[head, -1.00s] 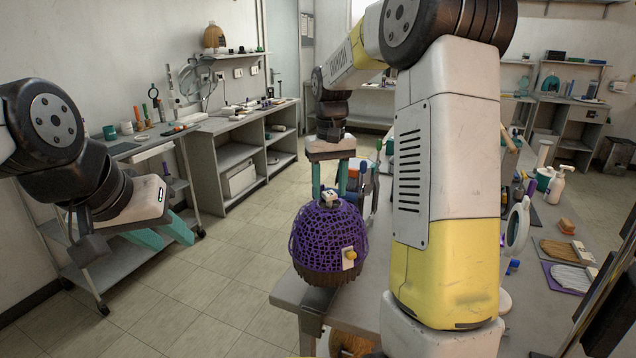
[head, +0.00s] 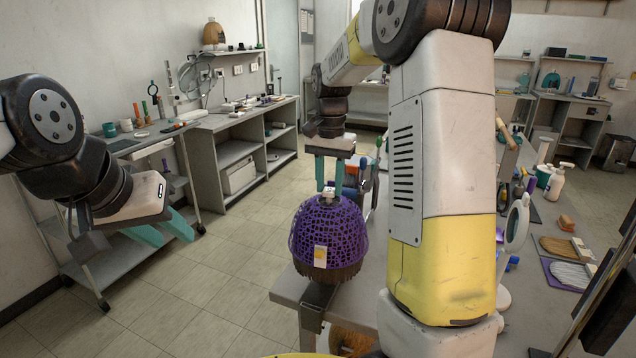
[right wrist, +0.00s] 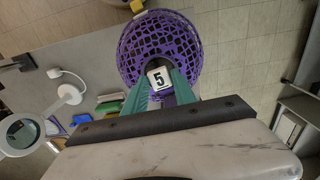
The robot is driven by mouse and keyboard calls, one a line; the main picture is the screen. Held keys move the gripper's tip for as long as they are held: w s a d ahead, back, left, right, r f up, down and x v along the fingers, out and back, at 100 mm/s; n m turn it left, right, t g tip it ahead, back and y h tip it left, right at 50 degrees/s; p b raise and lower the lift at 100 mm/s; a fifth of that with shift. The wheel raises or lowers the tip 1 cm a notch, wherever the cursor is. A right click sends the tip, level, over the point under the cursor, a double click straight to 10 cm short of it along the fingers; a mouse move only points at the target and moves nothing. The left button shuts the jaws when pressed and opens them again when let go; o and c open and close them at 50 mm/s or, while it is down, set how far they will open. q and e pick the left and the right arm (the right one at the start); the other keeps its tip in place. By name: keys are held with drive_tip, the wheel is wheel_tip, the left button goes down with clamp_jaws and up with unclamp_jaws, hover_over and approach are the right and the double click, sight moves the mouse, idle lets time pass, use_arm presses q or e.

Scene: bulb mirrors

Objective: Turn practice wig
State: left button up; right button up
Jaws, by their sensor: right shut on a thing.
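The practice wig (head: 326,240) is a purple net dome with a dark brown bristly lower edge. It stands upright on a dark clamp (head: 318,296) at the near left corner of the grey table. A pale tag with a yellow patch (head: 320,256) sits low on its front. My right gripper (head: 328,189) points down and is shut on the small white top block (right wrist: 159,78) of the wig, marked 5 in the right wrist view. That view also shows the purple net (right wrist: 190,35) around the fingers. My left gripper (head: 177,238) is open and empty, well to the left, over the floor.
A round mirror on a stand (head: 516,224) is on the table right of my right arm. Bottles (head: 555,182) and brushes (head: 570,274) lie or stand further right. A wheeled cart (head: 130,270) is behind my left gripper. The floor between cart and table is clear.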

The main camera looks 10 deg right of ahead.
drive_tip(key=o, duration=0.7)
drive_tip(key=shift+m, duration=0.6)
drive_tip(key=o, duration=0.4)
drive_tip(key=shift+r, duration=3)
wheel_tip(320, 180, up, 8)
drive_tip(key=f, duration=0.1)
drive_tip(key=s+r+n+t+y, duration=0.1)
drive_tip(key=s+n+t, duration=0.25)
drive_tip(key=s, duration=0.75)
drive_tip(key=s+f+n+t, duration=0.1)
drive_tip(key=s+f, duration=0.1)
drive_tip(key=s, duration=0.2)
drive_tip(key=s+a+f+n, duration=0.1)
drive_tip(key=s+f+n, duration=0.1)
drive_tip(key=s, duration=0.3)
drive_tip(key=s+a+f+n+t+y, duration=0.1)
drive_tip(key=s+f+n, duration=0.1)
drive_tip(key=s+f, duration=0.1)
drive_tip(key=shift+s+a+f+t, duration=0.1)
drive_tip(key=shift+s+t, duration=0.1)
drive_tip(key=shift+s, duration=0.15)
drive_tip(key=shift+s+f+t, duration=0.1)
drive_tip(key=shift+s+t, duration=0.05)
drive_tip(key=shift+s, duration=0.15)
